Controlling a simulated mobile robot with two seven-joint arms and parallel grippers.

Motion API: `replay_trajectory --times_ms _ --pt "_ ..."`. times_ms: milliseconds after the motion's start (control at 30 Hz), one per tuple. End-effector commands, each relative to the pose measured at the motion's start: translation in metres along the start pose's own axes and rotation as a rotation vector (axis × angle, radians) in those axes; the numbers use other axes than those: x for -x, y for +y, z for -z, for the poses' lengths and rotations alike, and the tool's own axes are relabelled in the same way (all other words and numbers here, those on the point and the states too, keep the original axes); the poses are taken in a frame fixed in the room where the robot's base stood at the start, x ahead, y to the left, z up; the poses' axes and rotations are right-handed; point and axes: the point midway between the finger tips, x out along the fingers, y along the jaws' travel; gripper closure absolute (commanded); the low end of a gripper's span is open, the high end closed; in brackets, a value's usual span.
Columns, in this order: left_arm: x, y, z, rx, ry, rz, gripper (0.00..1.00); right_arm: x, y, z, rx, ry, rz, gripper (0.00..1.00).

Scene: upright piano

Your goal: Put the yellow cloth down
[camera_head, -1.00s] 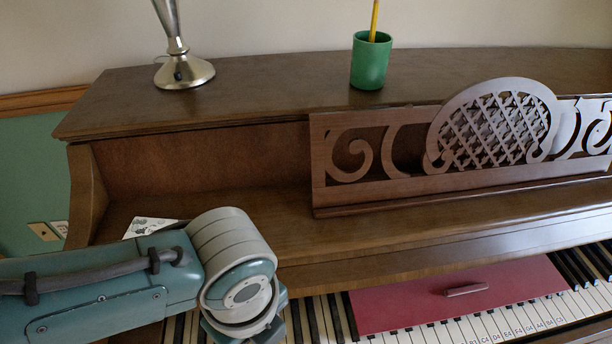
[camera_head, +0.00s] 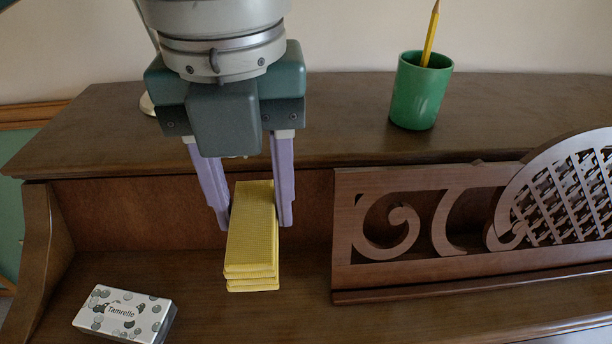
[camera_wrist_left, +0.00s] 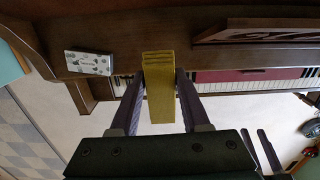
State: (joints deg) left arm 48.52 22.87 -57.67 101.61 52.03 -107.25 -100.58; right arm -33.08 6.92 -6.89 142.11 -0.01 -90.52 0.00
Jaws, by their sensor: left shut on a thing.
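The yellow cloth (camera_head: 252,238) is a folded, layered block with a fine grid texture. My left gripper (camera_head: 254,222) points down from the top of the head view, its two purple fingers on either side of the cloth and shut on it. In the head view the cloth shows in front of the piano's upper panel, above the shelf. In the left wrist view the cloth (camera_wrist_left: 159,92) sits between the fingers (camera_wrist_left: 158,100). Whether it touches the shelf is hard to tell.
A white patterned box (camera_head: 124,314) lies on the shelf (camera_head: 215,318) to the left. The carved music stand (camera_head: 430,225) is to the right. A green cup (camera_head: 420,92) with a yellow pencil (camera_head: 430,34) stands on the piano top (camera_head: 345,112). The shelf between box and stand looks clear.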

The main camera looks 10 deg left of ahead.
Motion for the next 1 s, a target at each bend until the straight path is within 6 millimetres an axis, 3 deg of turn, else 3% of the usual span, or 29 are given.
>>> replay_trajectory --times_ms 100,300,533,733,1000 --pt "-0.041 0.001 0.003 0.002 0.004 -0.004 1.00 -0.008 0.000 -0.004 0.002 -0.004 -0.001 0.56" --pt "-0.090 0.001 0.004 0.003 0.002 -0.003 1.00 -0.016 0.000 -0.007 0.002 -0.005 -0.002 0.56" --pt "-0.113 0.000 0.004 0.003 0.000 -0.001 1.00 -0.020 0.000 -0.008 0.002 -0.005 -0.001 0.56" --pt "-0.145 0.000 0.005 0.003 0.000 -0.001 1.00 -0.028 -0.001 -0.011 0.002 -0.005 -0.001 0.56" --pt "-0.150 0.000 0.005 0.001 -0.002 0.001 1.00 -0.028 -0.001 -0.011 0.000 -0.005 0.000 0.56"
